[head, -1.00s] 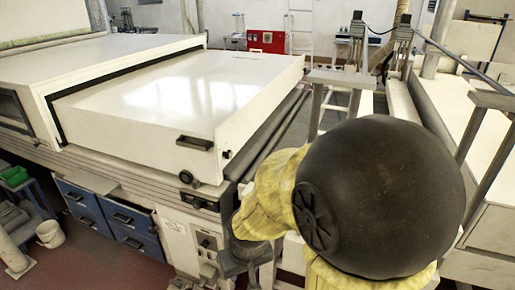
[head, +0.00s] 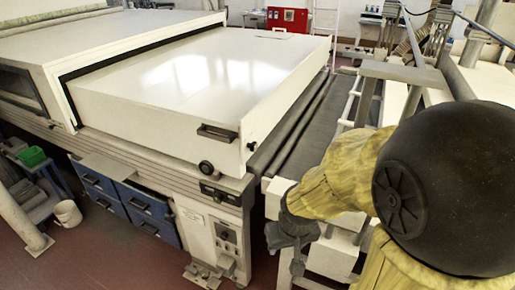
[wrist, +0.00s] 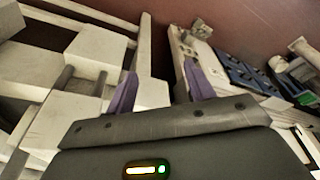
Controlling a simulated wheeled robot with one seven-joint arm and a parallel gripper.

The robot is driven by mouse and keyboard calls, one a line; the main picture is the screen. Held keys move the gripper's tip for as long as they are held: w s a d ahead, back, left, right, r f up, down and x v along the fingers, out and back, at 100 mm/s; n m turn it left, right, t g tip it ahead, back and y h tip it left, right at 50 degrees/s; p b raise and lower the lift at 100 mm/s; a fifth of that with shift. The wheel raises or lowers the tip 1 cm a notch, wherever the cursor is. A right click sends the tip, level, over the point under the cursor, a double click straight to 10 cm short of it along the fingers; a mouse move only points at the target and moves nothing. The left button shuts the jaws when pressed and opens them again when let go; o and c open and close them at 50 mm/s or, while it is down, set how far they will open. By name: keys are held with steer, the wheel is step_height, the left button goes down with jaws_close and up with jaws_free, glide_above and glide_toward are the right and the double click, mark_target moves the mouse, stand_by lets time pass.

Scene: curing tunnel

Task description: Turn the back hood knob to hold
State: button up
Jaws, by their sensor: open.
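A white hood (head: 190,75) stands out of a larger white housing on the left of the head view. Its front face carries a black bar handle (head: 217,132), with a round black knob (head: 206,167) below it and a small dark knob (head: 251,146) at the corner. I cannot tell which knob is the back one or read its setting. My gripper (head: 288,240) is right of the hood and lower, apart from it, partly hidden by my arm. In the wrist view my gripper (wrist: 161,72) is open, with nothing between its two purple fingers.
Below the hood is a control panel (head: 226,236) with small dark controls, beside blue drawers (head: 145,205). The panel's cabinet also shows in the wrist view (wrist: 182,50). A dark conveyor (head: 295,125) runs right of the hood. A white bucket (head: 68,212) stands on the red floor.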

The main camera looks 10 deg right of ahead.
steer(key=w+d+r+n+t+p, duration=0.15)
steer(key=w+d+n+t, duration=0.35)
steer(key=w, duration=0.7)
steer(key=w+d+r+n+t, duration=0.2)
steer(key=w+d+n+t, duration=0.1)
steer(key=w+n, duration=0.65)
steer(key=w+d+r+n+t+p, duration=0.15)
steer(key=w+d+n+t, duration=0.3)
steer(key=w, duration=0.85)
steer(key=a+f+n+g+y+p, duration=0.1)
steer(key=a+f+n+g+y, duration=0.1)
steer(key=n+y, duration=0.5)
steer(key=w+a+f+n+g+y, duration=0.1)
steer(key=n+y, duration=0.6)
steer(key=n, duration=1.2)
step_height(320, 180, down, 3)
steer(key=shift+w+a+r+g+y+p, duration=0.2)
steer(key=shift+a+g+y+p, duration=0.15)
steer(key=shift+a+g, duration=0.65)
steer(key=shift+a, duration=0.2)
